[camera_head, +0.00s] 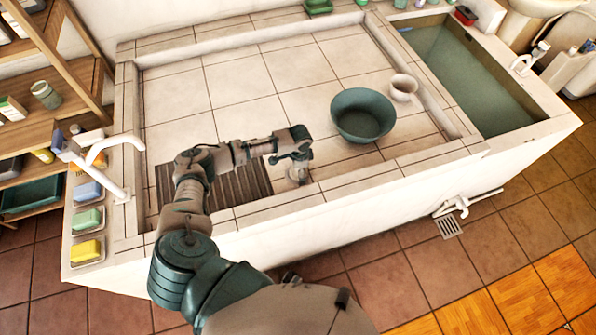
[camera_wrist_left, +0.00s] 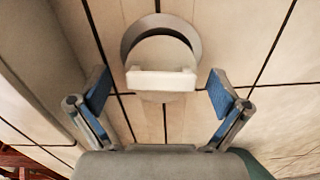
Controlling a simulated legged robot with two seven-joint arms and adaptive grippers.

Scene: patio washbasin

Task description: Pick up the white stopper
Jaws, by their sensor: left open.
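The white stopper (camera_wrist_left: 162,80) shows in the left wrist view, a pale round piece with a flat bar-shaped grip across it. It sits at a grey metal ring (camera_wrist_left: 190,38) on the tiled basin floor. My left gripper (camera_wrist_left: 160,95) is open, with one blue-padded finger on each side of the stopper and a clear gap to both. In the head view my left gripper (camera_head: 298,175) points down inside the basin near its front wall, and it largely hides the stopper there. My right gripper does not show.
A dark green bowl (camera_head: 362,115) and a small pale pot (camera_head: 403,86) stand right of the gripper in the basin. A slatted brown mat (camera_head: 240,186) lies to the left. The basin's front wall (camera_head: 370,170) is close. The back tiles are clear.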

